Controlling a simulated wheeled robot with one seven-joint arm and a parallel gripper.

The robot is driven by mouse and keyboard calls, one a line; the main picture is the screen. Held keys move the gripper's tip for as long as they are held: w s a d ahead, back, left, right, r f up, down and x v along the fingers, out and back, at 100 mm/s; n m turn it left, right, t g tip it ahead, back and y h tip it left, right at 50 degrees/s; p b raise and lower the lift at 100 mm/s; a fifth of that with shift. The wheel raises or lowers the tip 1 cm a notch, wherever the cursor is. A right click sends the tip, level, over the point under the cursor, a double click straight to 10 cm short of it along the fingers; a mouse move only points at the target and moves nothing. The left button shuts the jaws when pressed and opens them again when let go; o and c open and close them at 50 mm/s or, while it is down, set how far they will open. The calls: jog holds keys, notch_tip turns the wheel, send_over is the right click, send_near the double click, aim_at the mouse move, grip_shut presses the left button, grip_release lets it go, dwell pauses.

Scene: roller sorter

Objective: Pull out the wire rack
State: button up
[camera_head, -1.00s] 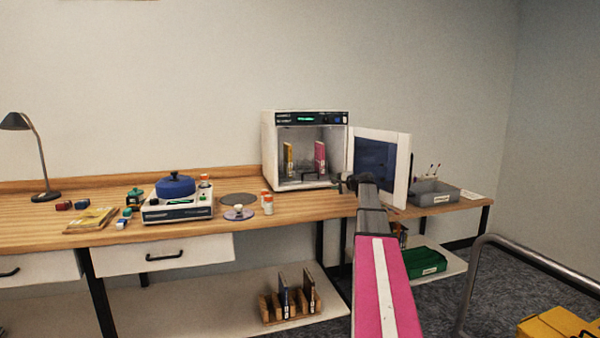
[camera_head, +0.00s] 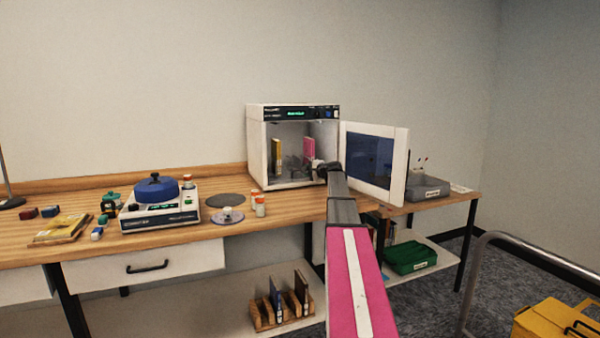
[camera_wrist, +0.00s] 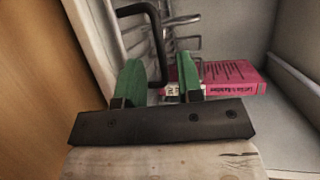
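The wire rack shows in the wrist view as thin metal wires (camera_wrist: 186,42) inside the white cabinet (camera_head: 256,150), whose door (camera_head: 376,155) stands open to the right. A black looped handle (camera_wrist: 155,30) stands at the front of the rack. My gripper (camera_wrist: 159,68) has its two green fingers apart, with the near part of the handle lying in the gap between them. I cannot tell whether either finger touches it. In the head view my gripper (camera_head: 322,168) is at the cabinet's mouth, largely hidden by my arm. A pink book (camera_wrist: 235,78) and a yellow book (camera_head: 278,154) stand inside.
The open door is close to the right of my arm. A grey tray (camera_head: 427,187) sits right of the door.

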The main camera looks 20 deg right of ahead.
jog(key=x, duration=0.4)
jog(key=shift+w+a+f, duration=0.1)
jog(key=shift+w+a, duration=0.05)
jog(key=shift+w, duration=0.2)
grip_shut()
jog(key=shift+s, duration=0.2)
jog(key=s, duration=2.1)
jog(key=shift+d, duration=0.35)
